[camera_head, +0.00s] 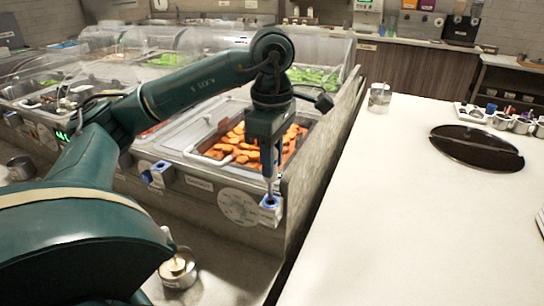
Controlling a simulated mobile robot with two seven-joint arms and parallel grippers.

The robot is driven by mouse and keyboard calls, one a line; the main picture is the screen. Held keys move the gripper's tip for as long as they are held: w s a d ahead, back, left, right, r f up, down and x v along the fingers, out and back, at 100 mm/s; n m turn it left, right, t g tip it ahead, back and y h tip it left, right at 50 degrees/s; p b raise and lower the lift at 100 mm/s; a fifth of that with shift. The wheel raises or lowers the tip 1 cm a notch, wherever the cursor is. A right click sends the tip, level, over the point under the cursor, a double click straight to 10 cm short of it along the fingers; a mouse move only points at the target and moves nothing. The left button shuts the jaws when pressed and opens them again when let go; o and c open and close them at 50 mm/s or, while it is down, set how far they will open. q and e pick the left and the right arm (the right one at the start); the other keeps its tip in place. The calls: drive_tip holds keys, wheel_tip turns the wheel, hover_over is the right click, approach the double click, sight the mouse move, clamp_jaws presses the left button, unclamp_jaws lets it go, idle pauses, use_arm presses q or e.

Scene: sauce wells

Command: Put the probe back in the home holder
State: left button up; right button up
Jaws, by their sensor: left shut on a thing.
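My left arm reaches in from the left, over the food wells. Its gripper (268,173) points down and is shut on the probe (270,186), of which only a thin, pale part shows below the fingers. The probe's lower end is at the top opening of a blue and white holder (270,213) on the counter front. I cannot tell whether it is inside or just above. A second blue and white holder (157,175) is on the front further left. No label says which is the home holder. My right gripper is not in view.
A round dial plate (238,207) is beside the near holder.

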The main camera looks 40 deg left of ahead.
sight(272, 181)
use_arm(q)
drive_tip(key=shift+f, duration=0.15)
idle(0.3)
drive_tip(key=shift+f, duration=0.1)
drive_tip(key=shift+f+b, duration=0.35)
drive_tip(key=shift+b, duration=0.1)
drive_tip(key=shift+f, duration=0.1)
drive_tip(key=shift+f+b, duration=0.6)
drive_tip(key=shift+f, duration=0.05)
drive_tip(key=shift+f+b, duration=1.05)
drive_tip(key=shift+f, duration=0.1)
drive_tip(key=shift+f, duration=0.35)
